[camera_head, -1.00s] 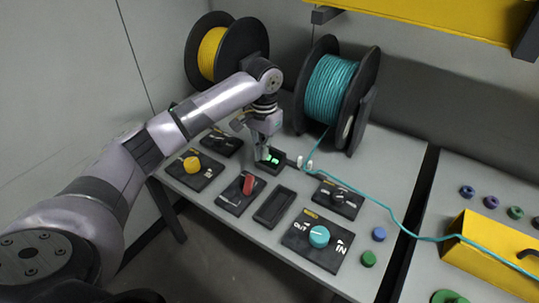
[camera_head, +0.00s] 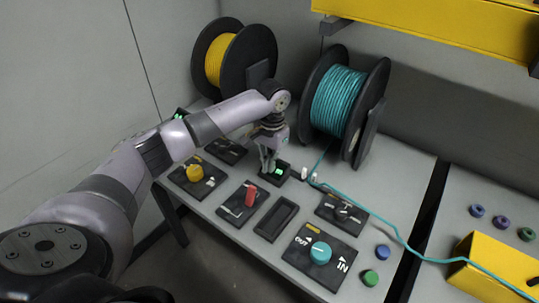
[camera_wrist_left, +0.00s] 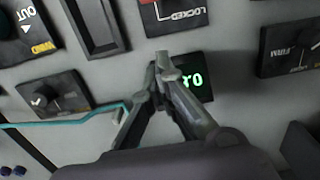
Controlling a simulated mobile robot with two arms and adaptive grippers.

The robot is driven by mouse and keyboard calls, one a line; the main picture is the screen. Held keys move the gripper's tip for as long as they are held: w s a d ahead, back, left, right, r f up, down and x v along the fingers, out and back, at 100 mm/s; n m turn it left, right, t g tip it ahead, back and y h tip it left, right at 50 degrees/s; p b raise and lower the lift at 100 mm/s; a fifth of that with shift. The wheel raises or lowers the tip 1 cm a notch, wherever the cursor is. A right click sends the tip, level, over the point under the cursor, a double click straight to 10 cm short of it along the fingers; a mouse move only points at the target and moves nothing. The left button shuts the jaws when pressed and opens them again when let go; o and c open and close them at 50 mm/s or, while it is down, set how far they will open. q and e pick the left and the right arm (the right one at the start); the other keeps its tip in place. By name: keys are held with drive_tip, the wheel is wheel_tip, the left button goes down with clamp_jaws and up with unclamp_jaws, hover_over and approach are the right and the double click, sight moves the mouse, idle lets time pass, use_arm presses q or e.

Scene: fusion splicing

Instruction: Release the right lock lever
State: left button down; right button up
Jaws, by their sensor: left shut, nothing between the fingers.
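A red lever (camera_head: 250,195) stands on a black plate (camera_head: 232,209) near the table's front. In the left wrist view that plate (camera_wrist_left: 160,22) reads LOCKED upside down, and the lever is cut off. This is the only plate I can read as a lock; I cannot tell if another exists. My left gripper (camera_head: 268,171) is shut and empty, pointing down behind the red lever, apart from it. Its tips (camera_wrist_left: 163,68) overlap the edge of a small box with a green lit display (camera_wrist_left: 194,78), which also shows in the head view (camera_head: 278,171); contact is unclear. My right gripper is out of view.
An empty black tray (camera_head: 259,232) lies right of the lever plate. Plates with a teal knob (camera_head: 320,252), a yellow knob (camera_head: 194,173) and a black knob (camera_head: 342,213) surround it. A teal cable (camera_head: 398,234) runs from the teal spool (camera_head: 338,99) across the table.

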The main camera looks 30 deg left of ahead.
sight(251, 196)
use_arm(q)
wheel_tip(251, 196, down, 4)
drive_tip(key=shift+s, duration=0.15)
drive_tip(key=shift+s+a+p, duration=0.1)
drive_tip(key=shift+s+p, duration=0.2)
drive_tip(key=shift+p, duration=0.25)
drive_tip(key=shift+s+a+r+p, duration=0.1)
drive_tip(key=shift+s+r+p, duration=0.15)
drive_tip(key=shift+s, duration=0.4)
drive_tip(key=shift+s+r+p, duration=0.25)
drive_tip(key=shift+s, duration=0.6)
drive_tip(key=shift+w, duration=0.1)
